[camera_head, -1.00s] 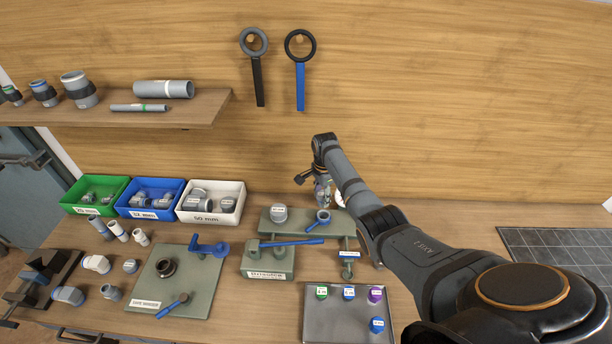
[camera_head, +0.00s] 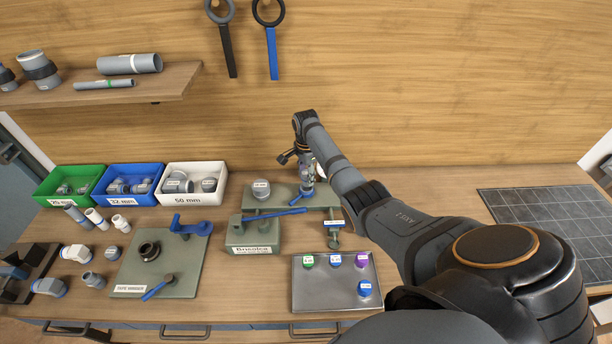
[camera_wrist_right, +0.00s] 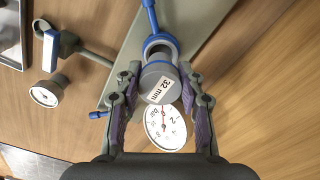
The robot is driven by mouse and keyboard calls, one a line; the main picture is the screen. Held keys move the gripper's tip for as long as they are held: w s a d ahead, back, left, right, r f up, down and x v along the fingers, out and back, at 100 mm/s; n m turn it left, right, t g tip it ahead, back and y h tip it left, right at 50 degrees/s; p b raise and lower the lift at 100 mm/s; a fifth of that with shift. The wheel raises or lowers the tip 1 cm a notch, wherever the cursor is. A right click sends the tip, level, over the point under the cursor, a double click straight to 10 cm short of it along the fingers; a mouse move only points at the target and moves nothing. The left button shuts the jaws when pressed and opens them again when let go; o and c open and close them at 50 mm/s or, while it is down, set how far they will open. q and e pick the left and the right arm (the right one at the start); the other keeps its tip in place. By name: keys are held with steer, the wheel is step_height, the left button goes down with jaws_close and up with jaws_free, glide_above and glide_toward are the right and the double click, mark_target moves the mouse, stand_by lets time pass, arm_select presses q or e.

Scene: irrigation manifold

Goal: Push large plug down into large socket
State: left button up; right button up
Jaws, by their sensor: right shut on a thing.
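My right gripper (camera_wrist_right: 158,78) is shut on a grey plug (camera_wrist_right: 158,84) labelled "32 mm" in the right wrist view. The plug overlaps a blue ring socket (camera_wrist_right: 160,40) with a blue handle; how deep it sits cannot be told. In the head view my right gripper (camera_head: 306,172) is at the right part of the raised green plate (camera_head: 285,202), largely hidden by its own arm. A grey capped piece (camera_head: 261,187) stands on the left of that plate, apart from the gripper. My left gripper is not in view.
A round pressure gauge (camera_wrist_right: 165,127) shows close by the plug. A green block with a blue lever (camera_head: 275,215) stands in front of the plate. A metal tray (camera_head: 345,290) with small capped parts is nearer. Green, blue and white bins (camera_head: 195,198) stand at the left.

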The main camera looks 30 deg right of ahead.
steer(key=shift+w+f, duration=0.1)
steer(key=shift+f, duration=0.15)
arm_select(q)
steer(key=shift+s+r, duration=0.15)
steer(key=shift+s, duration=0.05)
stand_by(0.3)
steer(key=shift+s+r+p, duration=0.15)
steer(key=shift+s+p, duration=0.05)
steer(key=shift+p, duration=0.1)
arm_select(e)
steer(key=shift+f, duration=0.4)
steer(key=shift+f, duration=0.2)
stand_by(0.6)
steer(key=shift+f, duration=0.25)
arm_select(q)
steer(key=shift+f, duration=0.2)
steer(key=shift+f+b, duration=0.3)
steer(key=shift+b, duration=0.15)
arm_select(e)
steer(key=shift+f, duration=0.6)
arm_select(q)
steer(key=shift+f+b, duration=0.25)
steer(key=shift+b, duration=0.05)
arm_select(e)
steer(key=shift+f, duration=0.35)
